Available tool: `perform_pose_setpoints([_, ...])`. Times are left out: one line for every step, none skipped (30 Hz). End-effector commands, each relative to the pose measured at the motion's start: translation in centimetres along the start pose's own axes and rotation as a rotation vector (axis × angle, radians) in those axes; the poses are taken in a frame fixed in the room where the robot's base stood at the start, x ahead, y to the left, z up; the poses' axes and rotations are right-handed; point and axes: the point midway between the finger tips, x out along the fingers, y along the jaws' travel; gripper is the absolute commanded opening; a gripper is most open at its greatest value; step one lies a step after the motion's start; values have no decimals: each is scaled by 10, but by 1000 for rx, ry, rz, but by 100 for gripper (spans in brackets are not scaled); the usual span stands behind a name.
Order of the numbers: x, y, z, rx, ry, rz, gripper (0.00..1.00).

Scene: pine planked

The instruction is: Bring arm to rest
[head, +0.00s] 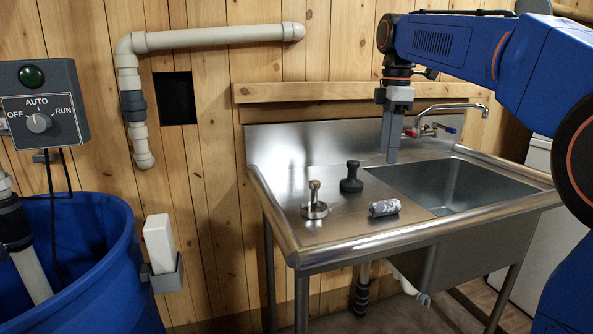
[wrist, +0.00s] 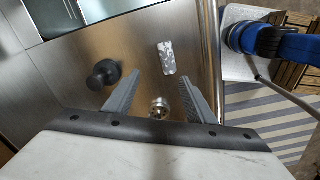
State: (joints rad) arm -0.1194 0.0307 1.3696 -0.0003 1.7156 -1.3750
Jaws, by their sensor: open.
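My blue arm reaches in from the right in the head view. My gripper (head: 391,135) points down above the back of the steel sink unit (head: 280,213), left of the basin. In the wrist view my gripper (wrist: 158,88) has its two grey fingers apart with nothing held between them. A black knobbed piece (head: 351,178) stands upright on the drainboard; it also shows in the wrist view (wrist: 103,74). A metal piece with a brass stem (head: 314,202) stands to its left, and a grey mottled cylinder (head: 384,208) lies to its right.
A faucet (head: 440,118) stands behind the basin (head: 455,184), right of my gripper. A wooden rail (head: 330,91) runs along the wall behind. A blue barrel (head: 95,255) and a switch box (head: 43,108) are at the left. The drainboard's left part is open.

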Motion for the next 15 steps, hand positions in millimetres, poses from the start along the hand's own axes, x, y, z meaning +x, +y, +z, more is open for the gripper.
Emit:
perform_pose_setpoints([1, -5, 2, 15, 1, 3, 50])
perform_pose_setpoints([2, -7, 3, 27, 1, 7, 50])
perform_pose_setpoints([3, -11, 4, 44, 2, 11, 50])
perform_pose_setpoints([5, -13, 5, 57, 3, 15, 50])
perform_pose_setpoints([6, -16, 6, 72, 4, 18, 50])
perform_pose_setpoints([7, -21, 8, 92, 5, 23, 50])
perform_pose_setpoints([9, -24, 9, 108, 7, 28, 50])
perform_pose_setpoints([11, -28, 11, 125, 8, 32, 50])
perform_pose_setpoints([12, -33, 13, 149, 10, 38, 50])
perform_pose_setpoints([15, -38, 14, 169, 11, 43, 50])
perform_pose_setpoints([17, -42, 16, 191, 13, 49, 50])
perform_pose_setpoints([20, -50, 19, 223, 16, 56, 50])
perform_pose_setpoints([23, -55, 21, 249, 19, 63, 50])
perform_pose_setpoints([26, -62, 23, 278, 22, 70, 50])
perform_pose_setpoints([32, -71, 27, 321, 27, 81, 50])
